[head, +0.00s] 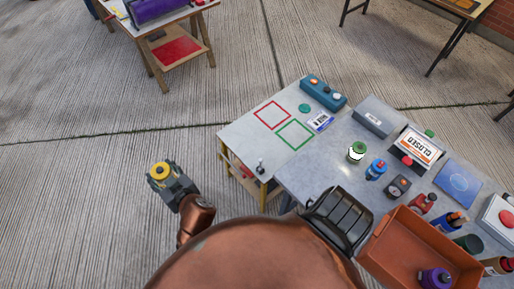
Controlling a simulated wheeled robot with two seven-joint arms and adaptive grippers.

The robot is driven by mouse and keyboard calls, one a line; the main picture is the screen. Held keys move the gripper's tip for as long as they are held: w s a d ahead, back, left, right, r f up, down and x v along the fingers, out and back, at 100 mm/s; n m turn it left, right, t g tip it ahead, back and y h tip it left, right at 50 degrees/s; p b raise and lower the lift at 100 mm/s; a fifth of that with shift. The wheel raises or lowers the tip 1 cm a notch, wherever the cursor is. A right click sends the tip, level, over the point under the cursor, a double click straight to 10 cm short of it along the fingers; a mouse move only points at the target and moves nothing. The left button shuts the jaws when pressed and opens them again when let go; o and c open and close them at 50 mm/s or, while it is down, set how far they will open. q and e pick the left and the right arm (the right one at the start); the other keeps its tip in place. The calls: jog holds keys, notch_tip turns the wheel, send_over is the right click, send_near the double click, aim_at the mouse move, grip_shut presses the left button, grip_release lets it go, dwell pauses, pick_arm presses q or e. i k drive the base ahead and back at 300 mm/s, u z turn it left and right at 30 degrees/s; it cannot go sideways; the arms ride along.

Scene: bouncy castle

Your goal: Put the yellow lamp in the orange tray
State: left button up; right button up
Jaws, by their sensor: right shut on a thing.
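The yellow lamp (159,170) is small and round, with a dark centre. My right gripper (172,180) is shut on it and holds it over the concrete floor, left of the tables and well apart from them. The fingers hide part of the lamp. The orange tray (383,248) is at the lower right on the grey table. It is a deep rectangular box with a purple and dark item (435,278) in its lower right part. The rest of its visible floor is bare. My left gripper is not in view.
The grey table (310,172) holds a green-topped jar (357,151), a blue bottle (376,169), a CLOSED sign (419,146) and several bottles. A black ribbed object (339,217) stands left of the tray. A lighter table (250,135) with red and green outlined squares adjoins.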

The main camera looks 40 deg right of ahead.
aim_at(382, 252)
jog(key=k, duration=1.15)
jog(key=z, duration=1.95)
